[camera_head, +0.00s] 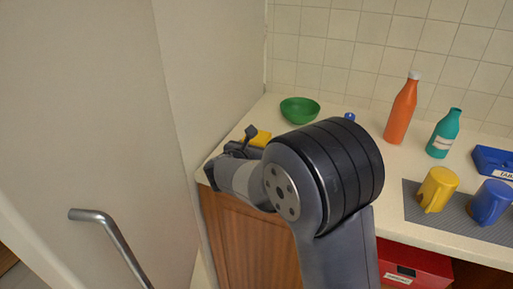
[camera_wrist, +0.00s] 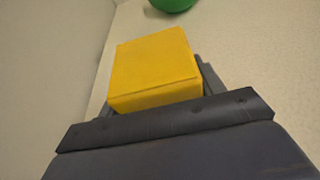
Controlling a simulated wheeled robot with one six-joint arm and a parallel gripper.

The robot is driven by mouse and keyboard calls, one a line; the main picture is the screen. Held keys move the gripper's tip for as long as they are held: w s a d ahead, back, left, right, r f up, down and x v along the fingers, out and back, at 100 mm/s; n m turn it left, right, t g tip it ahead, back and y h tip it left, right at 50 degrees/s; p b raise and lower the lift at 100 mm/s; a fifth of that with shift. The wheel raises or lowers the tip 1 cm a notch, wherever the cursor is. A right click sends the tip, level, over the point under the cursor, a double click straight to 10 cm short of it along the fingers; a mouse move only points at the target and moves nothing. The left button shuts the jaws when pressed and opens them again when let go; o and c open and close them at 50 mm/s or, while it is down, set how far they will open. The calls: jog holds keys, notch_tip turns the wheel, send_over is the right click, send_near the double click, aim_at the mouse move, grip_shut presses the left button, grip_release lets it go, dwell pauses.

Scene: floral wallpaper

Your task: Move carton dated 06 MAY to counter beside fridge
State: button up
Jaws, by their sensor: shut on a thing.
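A yellow carton (camera_wrist: 153,66) sits between the fingers of my gripper (camera_wrist: 160,92) in the wrist view. My gripper is shut on it. No date shows on the faces in view. In the head view the yellow carton (camera_head: 261,138) shows only in part behind my arm, over the left end of the cream counter (camera_head: 334,101). I cannot tell whether its underside touches the counter. The tall pale panel at the left, with a metal handle (camera_head: 108,229), looks like the fridge, right beside this counter end.
A green bowl (camera_head: 300,110) stands behind the carton. An orange bottle (camera_head: 401,110), a teal bottle (camera_head: 444,134) and a blue tray (camera_head: 492,160) stand to the right. Yellow (camera_head: 438,188) and blue (camera_head: 490,202) mugs are upside down on a grey mat (camera_head: 421,212). A red box (camera_head: 414,263) sits below.

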jog(key=shift+f, duration=0.2)
jog(key=o, duration=1.1)
jog(key=shift+r, duration=0.1)
jog(key=shift+r, duration=0.15)
jog(key=v, duration=1.2)
jog(key=shift+r, duration=0.1)
